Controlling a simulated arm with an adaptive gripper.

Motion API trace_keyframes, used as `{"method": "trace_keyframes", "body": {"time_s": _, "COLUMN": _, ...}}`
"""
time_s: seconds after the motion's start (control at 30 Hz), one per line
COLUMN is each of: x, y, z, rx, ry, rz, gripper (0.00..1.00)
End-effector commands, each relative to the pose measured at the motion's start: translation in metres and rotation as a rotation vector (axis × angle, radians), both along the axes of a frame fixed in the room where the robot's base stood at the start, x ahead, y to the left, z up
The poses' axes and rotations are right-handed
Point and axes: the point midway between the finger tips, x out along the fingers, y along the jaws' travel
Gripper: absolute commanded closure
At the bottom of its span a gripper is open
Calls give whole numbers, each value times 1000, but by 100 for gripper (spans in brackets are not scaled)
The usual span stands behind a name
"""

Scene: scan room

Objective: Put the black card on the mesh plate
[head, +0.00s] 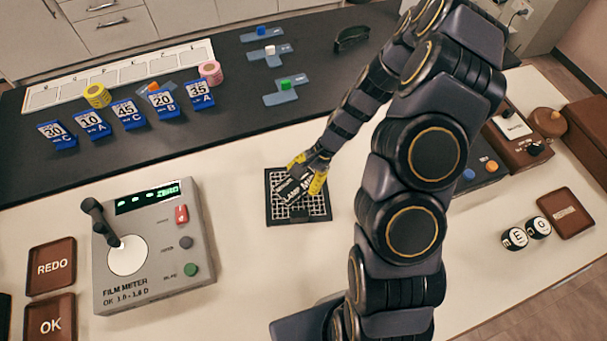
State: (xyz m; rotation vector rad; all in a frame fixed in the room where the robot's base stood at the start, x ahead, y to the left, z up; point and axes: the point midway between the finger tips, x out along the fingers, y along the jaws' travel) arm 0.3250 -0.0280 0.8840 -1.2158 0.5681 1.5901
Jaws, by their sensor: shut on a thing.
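The mesh plate (322,207), a dark square with a pale grid, lies on the light worktop in the middle of the head view. My gripper (307,178) has yellow fingers and is over the upper part of the plate. It is shut on the black card (291,191), which carries white lettering starting "LAMP". The card lies across the plate's upper left in the picture, tilted relative to its grid. I cannot tell whether the card touches the mesh or hangs just above it. The fingers hide part of the card, and card and fingers hide part of the plate.
A grey film meter (155,245) with a lever stands left of the plate. Brown OK (51,318) and REDO (51,267) trays lie at far left. Blue numbered stands (128,118) line the dark counter behind. Worktop around the plate is clear.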

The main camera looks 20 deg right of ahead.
Motion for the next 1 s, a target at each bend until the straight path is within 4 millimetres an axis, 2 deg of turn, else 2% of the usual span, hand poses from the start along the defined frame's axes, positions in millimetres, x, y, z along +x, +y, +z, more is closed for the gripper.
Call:
{"method": "trace_keyframes", "body": {"time_s": 0.1, "x": 0, "y": 0, "z": -2, "rx": 1, "ry": 1, "rz": -1, "gripper": 79}}
{"method": "trace_keyframes", "body": {"time_s": 0.13, "x": 0, "y": 0, "z": -2, "rx": 0, "ry": 0, "rz": -1, "gripper": 41}}
{"method": "trace_keyframes", "body": {"time_s": 0.17, "x": 0, "y": 0, "z": -2, "rx": 0, "ry": 0, "rz": -1, "gripper": 28}}
{"method": "trace_keyframes", "body": {"time_s": 0.2, "x": 0, "y": 0, "z": -2, "rx": 0, "ry": 0, "rz": -1, "gripper": 25}}
{"method": "trace_keyframes", "body": {"time_s": 0.6, "x": 1, "y": -2, "z": 4, "rx": -1, "ry": -2, "rz": -1, "gripper": 25}}
{"method": "trace_keyframes", "body": {"time_s": 0.77, "x": 1, "y": -14, "z": 28, "rx": -4, "ry": -7, "rz": -5, "gripper": 25}}
{"method": "trace_keyframes", "body": {"time_s": 1.0, "x": 1, "y": -37, "z": 75, "rx": -5, "ry": -9, "rz": -5, "gripper": 25}}
